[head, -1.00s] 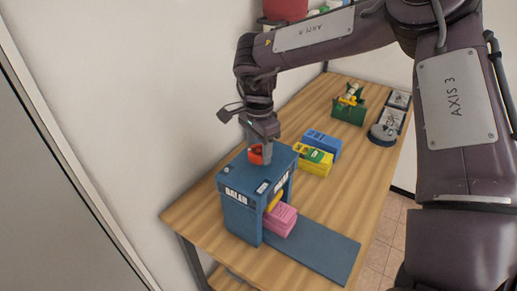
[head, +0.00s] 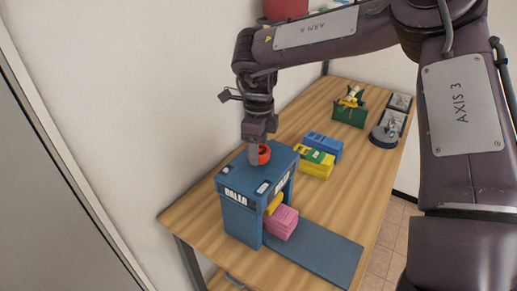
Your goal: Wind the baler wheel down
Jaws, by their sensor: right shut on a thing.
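The blue baler (head: 240,204) stands at the near left end of the wooden table. Its red-orange wheel (head: 264,154) sits on top, partly hidden by my right gripper (head: 257,155). My right gripper points down from above and is shut on the wheel. Under the baler's top a yellow piece (head: 273,204) shows just above a pink stack (head: 281,223). My left gripper is out of view.
A blue flat plate (head: 318,252) extends from the baler toward the front right. A yellow bundle (head: 315,164) and a blue bundle (head: 324,146) lie behind it. The wall is close on the left.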

